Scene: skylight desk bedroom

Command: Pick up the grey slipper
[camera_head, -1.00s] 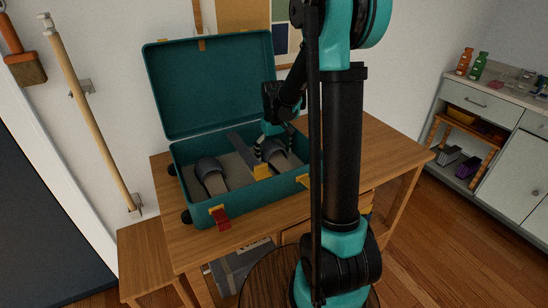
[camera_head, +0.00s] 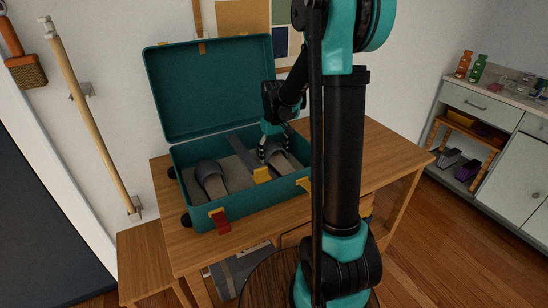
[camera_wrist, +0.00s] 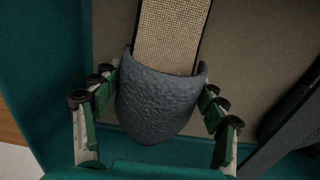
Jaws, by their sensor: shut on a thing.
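Two grey slippers lie in an open teal suitcase (camera_head: 226,213) on the wooden table. The right-hand grey slipper (camera_head: 279,155) is under my gripper (camera_head: 270,146). In the wrist view this slipper (camera_wrist: 158,105) shows its dark grey toe cover and light woven insole. In that view my gripper (camera_wrist: 158,108) has a finger on each side of the toe cover and is shut on it. The slipper seems to rest on the case floor; I cannot tell if it is lifted. The other grey slipper (camera_head: 211,178) lies in the left half of the case.
A dark divider strip (camera_head: 246,153) with a yellow piece (camera_head: 262,174) runs between the slippers. The raised suitcase lid (camera_head: 208,85) stands behind. The table (camera_head: 375,150) is bare to the right.

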